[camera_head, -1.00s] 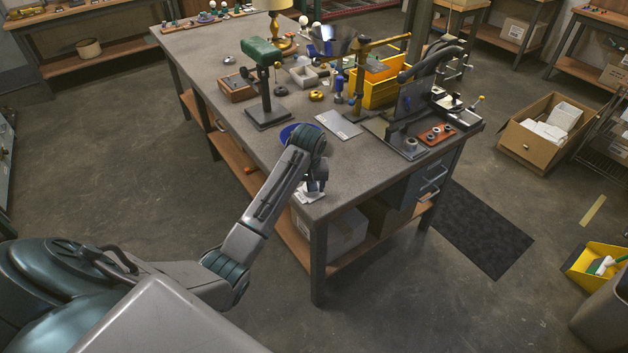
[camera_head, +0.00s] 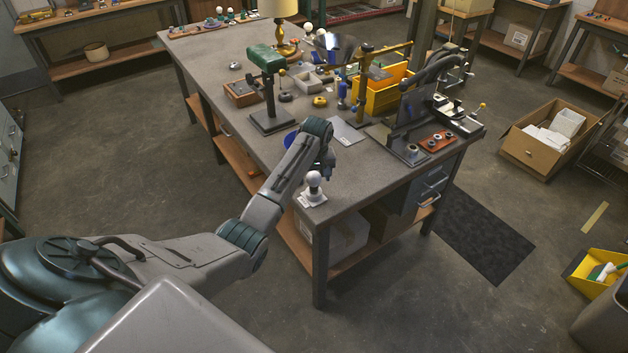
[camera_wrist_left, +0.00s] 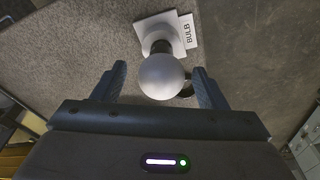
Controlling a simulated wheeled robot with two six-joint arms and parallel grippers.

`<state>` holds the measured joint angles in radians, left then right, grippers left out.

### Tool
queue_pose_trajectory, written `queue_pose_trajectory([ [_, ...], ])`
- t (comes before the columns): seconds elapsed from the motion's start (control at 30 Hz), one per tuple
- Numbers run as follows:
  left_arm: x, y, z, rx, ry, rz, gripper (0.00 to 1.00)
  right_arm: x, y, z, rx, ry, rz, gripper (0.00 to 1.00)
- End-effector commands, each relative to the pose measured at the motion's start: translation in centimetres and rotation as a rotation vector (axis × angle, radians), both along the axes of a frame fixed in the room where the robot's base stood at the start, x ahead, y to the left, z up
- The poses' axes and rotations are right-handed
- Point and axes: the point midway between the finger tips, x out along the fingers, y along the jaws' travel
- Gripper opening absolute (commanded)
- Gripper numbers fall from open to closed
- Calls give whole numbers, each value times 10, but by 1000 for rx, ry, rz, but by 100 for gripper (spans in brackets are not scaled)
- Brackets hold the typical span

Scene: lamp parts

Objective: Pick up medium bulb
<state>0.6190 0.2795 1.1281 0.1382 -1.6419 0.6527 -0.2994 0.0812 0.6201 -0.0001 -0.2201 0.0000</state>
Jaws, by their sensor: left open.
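A round white bulb (camera_head: 313,180) stands upright on a small white base at the near corner of the workbench. It also shows in the left wrist view (camera_wrist_left: 162,76), beside a card that reads BULB. I cannot tell its size class from a label. My left gripper (camera_head: 325,168) is just behind the bulb in the head view, partly hidden by its own wrist. In the left wrist view its two fingers (camera_wrist_left: 159,80) are apart, with the bulb showing between them; contact is not visible. My right gripper is not in view.
The workbench (camera_head: 350,190) is clear right of the bulb. A green-topped stand (camera_head: 266,85), a yellow bin (camera_head: 385,90) and a dark clamp-like fixture (camera_head: 410,115) stand farther back. A blue dish (camera_head: 291,140) lies behind my left wrist. More bulbs (camera_head: 308,28) stand at the back.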

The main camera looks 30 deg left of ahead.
Motion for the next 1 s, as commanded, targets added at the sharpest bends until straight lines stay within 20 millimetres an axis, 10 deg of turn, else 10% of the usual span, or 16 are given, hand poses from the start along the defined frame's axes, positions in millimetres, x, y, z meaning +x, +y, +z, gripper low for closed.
queue_pose_trajectory([
  [0.57,4,5,-35,0,0,0,66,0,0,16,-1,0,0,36],
  [0.77,4,5,-35,0,0,0,27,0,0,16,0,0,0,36],
  [1.0,4,6,-35,0,0,0,25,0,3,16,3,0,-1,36],
])
